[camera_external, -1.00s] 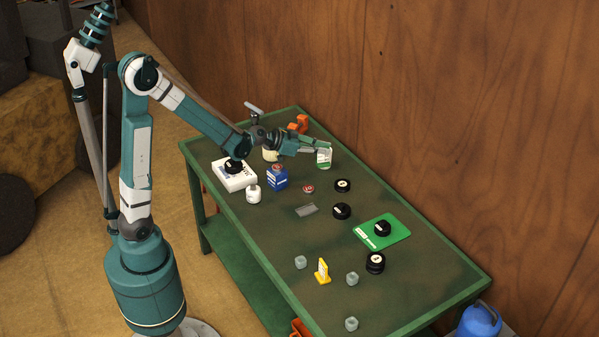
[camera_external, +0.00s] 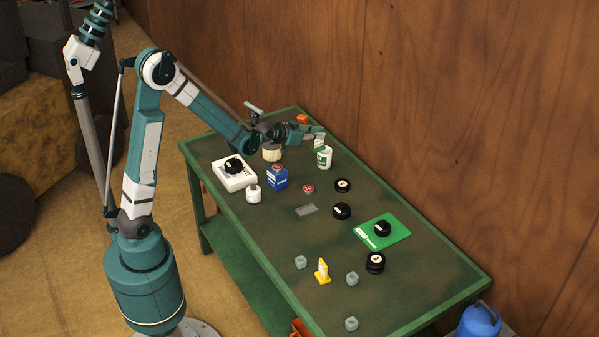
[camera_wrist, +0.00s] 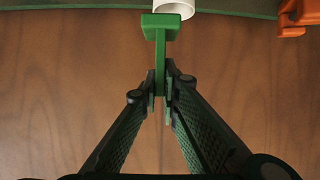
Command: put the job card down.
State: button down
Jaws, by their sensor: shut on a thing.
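My gripper (camera_wrist: 160,100) is shut on the job card (camera_wrist: 160,28), which shows as a green T-shaped piece, its narrow part between the fingertips and its wide end pointing away. In the external view, my gripper (camera_external: 312,133) is above the far side of the green table (camera_external: 290,237). The held card is small and partly hidden by the fingers there. A white cup with green marking (camera_external: 324,157) stands on the table just below and in front of the fingers. Its white rim (camera_wrist: 174,8) shows behind the card's wide end in the wrist view.
An orange thing (camera_external: 303,119) lies near the back edge. A blue box (camera_external: 277,178), a white bottle (camera_external: 254,194) and a white box (camera_external: 225,182) stand left. A wooden wall rises behind.

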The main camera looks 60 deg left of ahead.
jog(key=w+a+r+n+g+y+p, duration=0.1)
jog(key=w+a+n+y, duration=0.15)
jog(key=a, duration=0.35)
jog(key=w+a+r+n+y, duration=0.1)
jog(key=w+a+r+y, duration=0.15)
jog(key=a, duration=0.45)
notch_tip(320, 180, down, 6)
jog(key=shift+w, duration=0.15)
notch_tip(320, 180, down, 6)
jog(key=b, duration=0.1)
jog(key=shift+f+h+b, duration=0.15)
jog(key=shift+h+b, duration=0.15)
jog(key=shift+h, duration=0.1)
dwell(0.4)
jog(key=shift+f+b, duration=0.5)
jog(key=shift+f, duration=1.4)
jog(key=shift+f, duration=0.15)
jog(key=c, duration=2.6)
grip_release()
